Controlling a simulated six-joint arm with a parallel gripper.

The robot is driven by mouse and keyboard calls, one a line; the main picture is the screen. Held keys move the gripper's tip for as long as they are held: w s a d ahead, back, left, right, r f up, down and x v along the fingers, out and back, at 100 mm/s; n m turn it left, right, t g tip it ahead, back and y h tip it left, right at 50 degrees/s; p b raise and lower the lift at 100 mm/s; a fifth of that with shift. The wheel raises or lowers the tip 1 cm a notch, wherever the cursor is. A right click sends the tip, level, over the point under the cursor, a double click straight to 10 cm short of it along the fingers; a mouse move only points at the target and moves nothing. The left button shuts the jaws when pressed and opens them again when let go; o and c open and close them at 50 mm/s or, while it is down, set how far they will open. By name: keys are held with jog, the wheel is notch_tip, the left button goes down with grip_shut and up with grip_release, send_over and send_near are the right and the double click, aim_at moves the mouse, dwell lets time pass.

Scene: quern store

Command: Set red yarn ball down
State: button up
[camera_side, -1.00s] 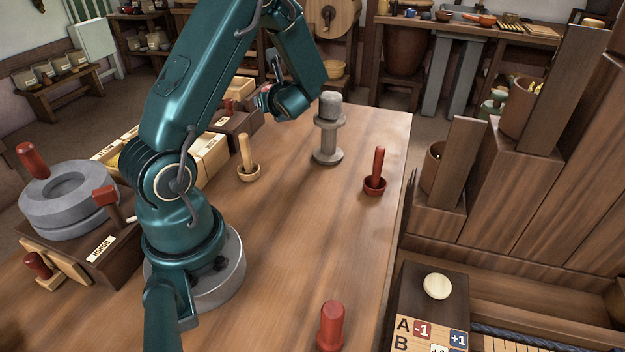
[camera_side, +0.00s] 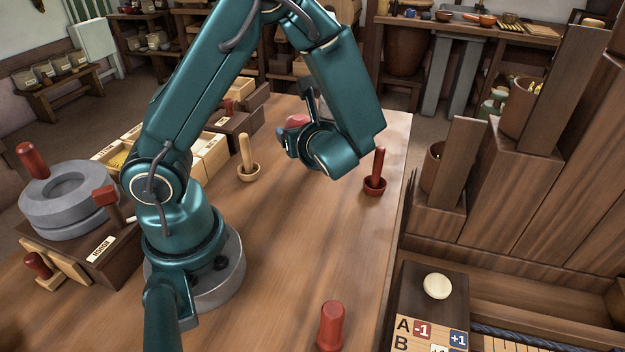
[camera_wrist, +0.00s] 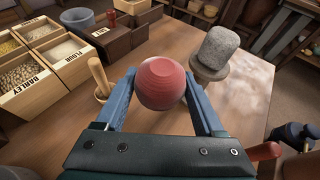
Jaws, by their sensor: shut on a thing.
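The red yarn ball (camera_wrist: 161,84) is round with fine ridges. In the wrist view it sits between the two blue fingers of my gripper (camera_wrist: 162,88), which is shut on it. In the side view the ball (camera_side: 297,121) shows only in part beside my gripper (camera_side: 288,138); my wrist hides much of the grip. The ball is held above the wooden table (camera_side: 270,240); the height is hard to judge.
A grey stone on a spool-shaped stand (camera_wrist: 215,72) is right of the ball. A wooden pestle in a bowl (camera_side: 247,165), a red pestle in a red bowl (camera_side: 375,183) and a red peg (camera_side: 331,325) stand on the table. Grain boxes (camera_wrist: 28,80) line the left.

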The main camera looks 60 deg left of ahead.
jog(key=m+t, duration=0.2)
send_over(318, 198)
jog(key=shift+t+h, duration=0.3)
jog(key=shift+h, duration=0.2)
jog(key=shift+f, duration=4.95)
jog(key=o, duration=1.3)
jog(key=shift+f, duration=0.15)
jog(key=shift+o, duration=0.2)
